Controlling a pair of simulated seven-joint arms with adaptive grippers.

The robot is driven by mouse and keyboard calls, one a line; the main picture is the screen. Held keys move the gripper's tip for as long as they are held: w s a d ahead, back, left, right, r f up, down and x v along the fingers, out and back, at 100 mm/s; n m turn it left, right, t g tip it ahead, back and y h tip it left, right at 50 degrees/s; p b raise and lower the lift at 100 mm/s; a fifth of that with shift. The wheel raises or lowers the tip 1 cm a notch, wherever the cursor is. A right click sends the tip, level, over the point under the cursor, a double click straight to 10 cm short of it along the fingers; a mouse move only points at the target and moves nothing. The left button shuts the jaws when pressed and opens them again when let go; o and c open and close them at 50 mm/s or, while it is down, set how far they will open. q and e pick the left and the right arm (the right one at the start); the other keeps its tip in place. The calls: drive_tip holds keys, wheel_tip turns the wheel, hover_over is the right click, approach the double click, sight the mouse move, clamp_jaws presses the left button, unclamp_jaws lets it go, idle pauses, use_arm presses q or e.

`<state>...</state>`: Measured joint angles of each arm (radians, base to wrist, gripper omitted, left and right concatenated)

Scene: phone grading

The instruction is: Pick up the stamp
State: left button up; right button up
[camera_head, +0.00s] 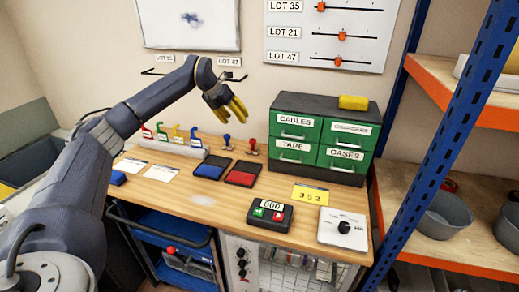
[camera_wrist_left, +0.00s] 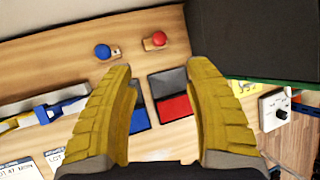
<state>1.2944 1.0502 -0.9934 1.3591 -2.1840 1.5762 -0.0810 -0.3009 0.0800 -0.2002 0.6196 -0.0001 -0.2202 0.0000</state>
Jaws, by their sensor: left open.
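A stamp with a blue knob (camera_head: 227,139) and a stamp with a red knob (camera_head: 252,144) stand on the wooden bench near the wall. In the left wrist view the blue-knobbed stamp (camera_wrist_left: 103,51) and the red-knobbed stamp (camera_wrist_left: 158,40) show beyond the fingertips. My left gripper (camera_head: 234,110) hangs in the air above the stamps, its yellow fingers pointing down. In the wrist view the gripper (camera_wrist_left: 163,85) is open, with nothing between its fingers. My right gripper is in neither view.
A blue ink pad (camera_head: 210,170) and a red ink pad (camera_head: 242,174) lie in front of the stamps. A green drawer cabinet (camera_head: 322,150) stands at right, and a rack with coloured hooks (camera_head: 170,143) at left. A keypad box (camera_head: 270,217) sits near the front edge.

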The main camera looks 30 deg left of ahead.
sight(251, 140)
use_arm(q)
drive_tip(key=x, duration=1.7)
drive_tip(key=shift+s, duration=0.15)
drive_tip(key=shift+c, duration=0.2)
clamp_jaws()
